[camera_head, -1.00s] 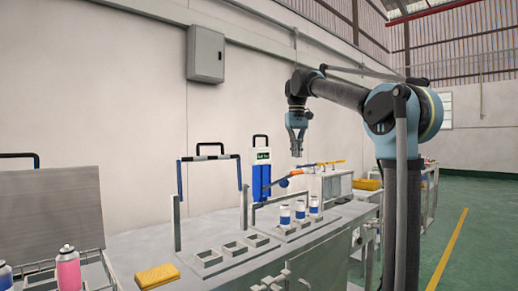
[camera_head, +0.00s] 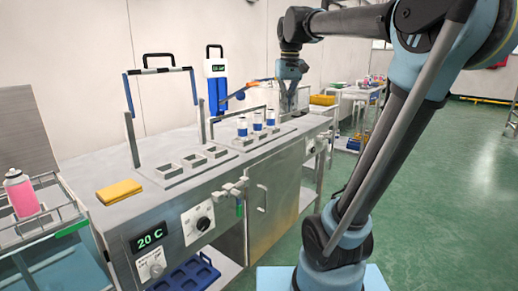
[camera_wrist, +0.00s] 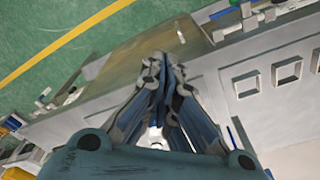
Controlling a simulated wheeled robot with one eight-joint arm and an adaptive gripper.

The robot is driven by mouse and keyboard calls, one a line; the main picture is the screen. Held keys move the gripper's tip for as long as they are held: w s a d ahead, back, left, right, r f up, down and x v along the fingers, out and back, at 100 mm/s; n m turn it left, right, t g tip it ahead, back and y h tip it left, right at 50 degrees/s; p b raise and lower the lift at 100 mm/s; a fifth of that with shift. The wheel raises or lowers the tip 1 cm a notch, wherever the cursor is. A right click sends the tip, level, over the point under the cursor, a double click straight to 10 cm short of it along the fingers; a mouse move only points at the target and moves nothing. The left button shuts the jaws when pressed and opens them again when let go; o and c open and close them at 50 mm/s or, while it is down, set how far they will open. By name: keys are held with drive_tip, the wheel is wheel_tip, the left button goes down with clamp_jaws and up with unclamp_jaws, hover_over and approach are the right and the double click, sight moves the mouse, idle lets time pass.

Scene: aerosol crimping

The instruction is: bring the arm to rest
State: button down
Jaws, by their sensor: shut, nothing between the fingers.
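My gripper (camera_head: 290,103) hangs pointing down over the right end of the steel bench (camera_head: 130,212), to the right of the blue-and-white cans. It is shut and empty. In the wrist view its fingers (camera_wrist: 163,68) meet with nothing between them, and green floor and the bench front show beyond. My arm reaches out from the right side of the head view, bent at the elbow, with the forearm running left to the wrist.
Blue-and-white cans (camera_head: 242,127) stand in holders beside empty square sockets (camera_head: 193,161). A yellow sponge (camera_head: 119,191) lies on the bench's left part. A pink bottle (camera_head: 22,194) stands in a rack at far left. Green floor (camera_head: 450,200) is open at right.

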drive_tip(key=s+d+f, duration=0.3)
drive_tip(key=s+f, duration=0.3)
drive_tip(key=f, duration=0.4)
drive_tip(key=s+d+f+m, duration=0.1)
drive_tip(key=s+d+f, duration=0.2)
drive_tip(key=s+f, duration=0.4)
drive_tip(key=s+d+f+m+t, duration=0.1)
drive_tip(key=s+d+f, duration=0.2)
drive_tip(key=s+f, duration=0.4)
wheel_tip(320, 180, down, 8)
drive_tip(key=shift+s+r, duration=0.15)
drive_tip(key=shift+r, duration=0.1)
drive_tip(key=shift+d, duration=0.1)
drive_tip(key=shift+w+f, duration=0.2)
drive_tip(key=shift+w, duration=0.2)
